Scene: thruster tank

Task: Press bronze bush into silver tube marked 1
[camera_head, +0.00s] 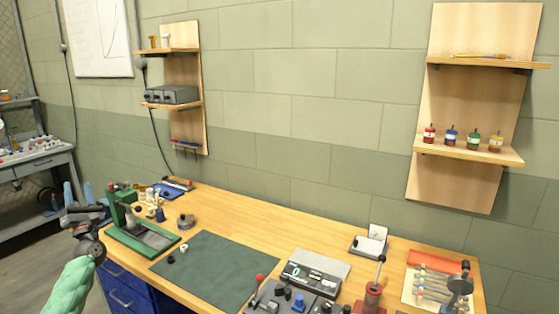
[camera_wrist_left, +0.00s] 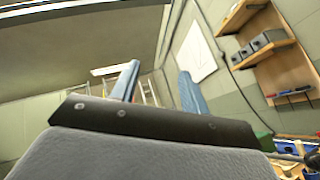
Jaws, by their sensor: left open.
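My left gripper (camera_head: 79,194) is at the far left in the head view, in the air beside the bench's left end. Its two blue fingers are apart with nothing between them, as the left wrist view also shows (camera_wrist_left: 157,82). A green press (camera_head: 122,212) stands on the bench to the right of the gripper. Several small cream, brass and blue parts (camera_head: 153,203) stand behind it. A white ring (camera_head: 184,248) and a dark ring (camera_head: 171,259) lie on the green mat. I cannot tell which part is the bronze bush or the silver tube marked 1. My right gripper is not in view.
The green mat (camera_head: 215,270) is mostly clear on the wooden bench (camera_head: 262,222). A round dark-and-brass part (camera_head: 186,221) sits near the press. Wall shelves (camera_head: 470,150) hang above.

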